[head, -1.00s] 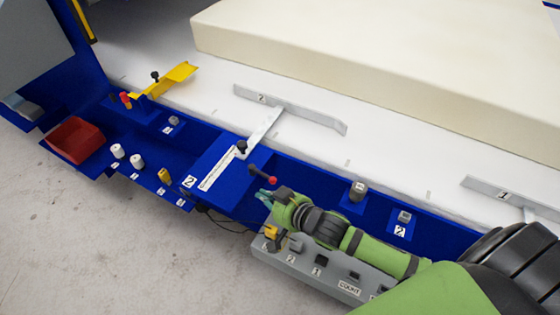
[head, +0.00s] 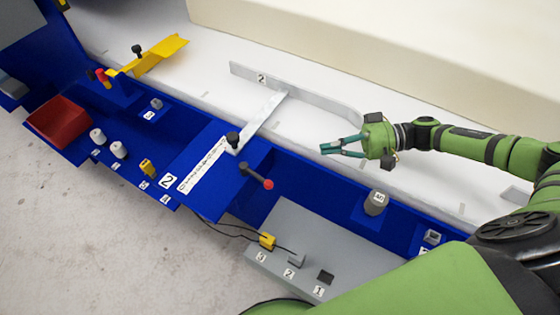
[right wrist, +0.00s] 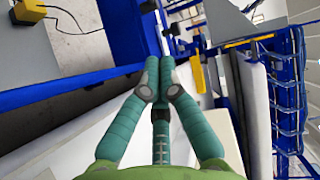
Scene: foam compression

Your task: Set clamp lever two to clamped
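Clamp lever two (head: 256,177) is a short dark handle with a red knob on the blue bracket by the label 2. In the head view it points down and to the right. Next to it, a black knob (head: 233,138) sits on the grey stop arm (head: 262,118). My right gripper (head: 323,149) is above the white surface, right of the lever and apart from it. Its teal fingers come together at the tips, with nothing seen between them. The fingers also show in the right wrist view (right wrist: 160,65). My left gripper is not in view.
A grey panel (head: 300,238) with a yellow plug (head: 267,241) and sockets lies below the lever. A grey knob (head: 376,202) stands on the blue rail to the right. A cream foam block (head: 400,60) lies behind. A red bin (head: 58,120) is at left.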

